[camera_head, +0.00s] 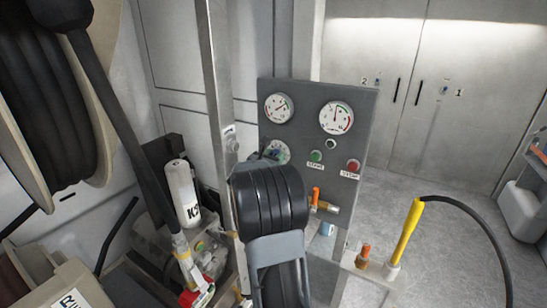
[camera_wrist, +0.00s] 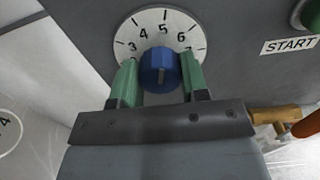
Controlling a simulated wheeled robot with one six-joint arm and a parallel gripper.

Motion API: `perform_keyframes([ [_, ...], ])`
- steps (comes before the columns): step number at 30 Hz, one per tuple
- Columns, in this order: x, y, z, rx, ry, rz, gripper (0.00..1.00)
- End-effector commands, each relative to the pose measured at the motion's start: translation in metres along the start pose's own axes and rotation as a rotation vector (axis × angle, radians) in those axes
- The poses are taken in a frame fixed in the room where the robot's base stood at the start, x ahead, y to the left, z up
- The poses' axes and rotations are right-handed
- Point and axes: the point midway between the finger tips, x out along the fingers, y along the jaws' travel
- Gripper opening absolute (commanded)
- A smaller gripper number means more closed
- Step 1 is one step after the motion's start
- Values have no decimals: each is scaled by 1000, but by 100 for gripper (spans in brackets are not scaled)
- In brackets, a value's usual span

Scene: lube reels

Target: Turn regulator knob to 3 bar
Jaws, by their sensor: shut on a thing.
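The blue regulator knob (camera_wrist: 159,68) sits in the middle of a round white dial (camera_wrist: 162,21) on the grey panel. The dial shows 3, 4, 5 and 6 from left to right, with a partly covered number beyond. A small pale mark shows on the lower part of the knob face; I cannot tell the exact setting. My gripper (camera_wrist: 159,82) is shut on the knob, with one green finger on each side. In the head view the dial (camera_head: 283,149) is partly hidden behind my arm, and the knob is hard to make out.
The panel (camera_head: 308,105) also carries two gauges (camera_head: 279,108) (camera_head: 337,117), a green START button (camera_head: 317,156) and a red button (camera_head: 352,166). An orange-handled valve (camera_head: 316,196) sticks out below. A yellow-handled tool (camera_head: 407,232) stands at right, and a hose reel (camera_head: 100,110) at left.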

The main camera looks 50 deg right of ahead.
Motion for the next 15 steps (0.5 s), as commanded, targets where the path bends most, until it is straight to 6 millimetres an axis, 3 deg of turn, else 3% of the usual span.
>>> perform_keyframes([
  [15,0,1,3,-372,1,1,17],
])
